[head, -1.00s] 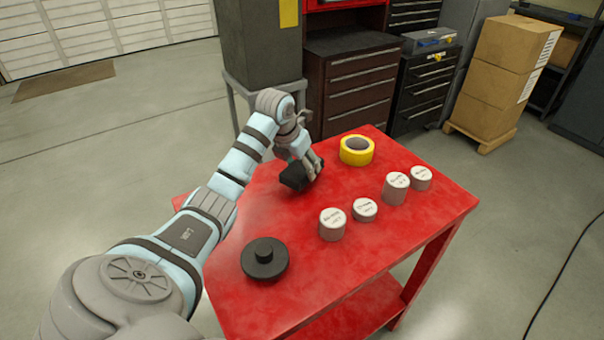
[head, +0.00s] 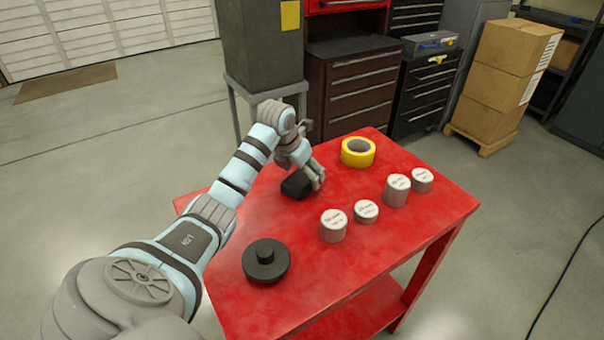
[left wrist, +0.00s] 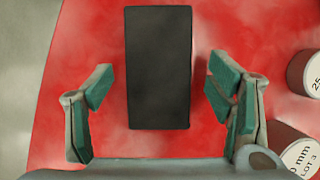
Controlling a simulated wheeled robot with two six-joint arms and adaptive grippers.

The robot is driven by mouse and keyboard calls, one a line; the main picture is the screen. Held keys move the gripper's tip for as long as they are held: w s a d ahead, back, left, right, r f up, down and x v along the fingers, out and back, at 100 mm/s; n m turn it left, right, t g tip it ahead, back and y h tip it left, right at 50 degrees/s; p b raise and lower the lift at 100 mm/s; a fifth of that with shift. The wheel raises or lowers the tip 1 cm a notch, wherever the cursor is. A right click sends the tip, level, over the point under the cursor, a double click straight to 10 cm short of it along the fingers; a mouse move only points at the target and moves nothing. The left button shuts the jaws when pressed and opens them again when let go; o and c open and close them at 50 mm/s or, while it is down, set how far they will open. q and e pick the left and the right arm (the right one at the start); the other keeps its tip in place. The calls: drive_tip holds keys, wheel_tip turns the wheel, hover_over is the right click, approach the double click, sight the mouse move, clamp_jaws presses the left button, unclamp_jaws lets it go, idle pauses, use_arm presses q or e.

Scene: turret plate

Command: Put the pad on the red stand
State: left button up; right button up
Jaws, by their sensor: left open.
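The pad looks to be the black rectangular block (head: 296,187), lying flat on the far left part of the red stand (head: 310,235), a red-topped table. In the left wrist view the pad (left wrist: 158,65) sits upright in the picture between the two green-padded fingers of my left gripper (left wrist: 160,85), with a gap on each side. My left gripper (head: 312,180) is open, low over the stand, with its fingers beside the pad. The wrist hides part of the pad in the head view. My right gripper is not in view.
On the red stand are a yellow ring (head: 358,152), several white-topped labelled cylinders, such as the front one (head: 333,226), and a black round disc with a knob (head: 265,262). The middle of the stand top is clear. Drawer cabinets (head: 357,90) stand behind it.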

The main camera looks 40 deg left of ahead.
use_arm(q)
drive_tip(key=p+v, duration=0.1)
drive_tip(key=v, duration=1)
drive_tip(key=shift+s+r, duration=0.15)
drive_tip(key=shift+r, duration=0.2)
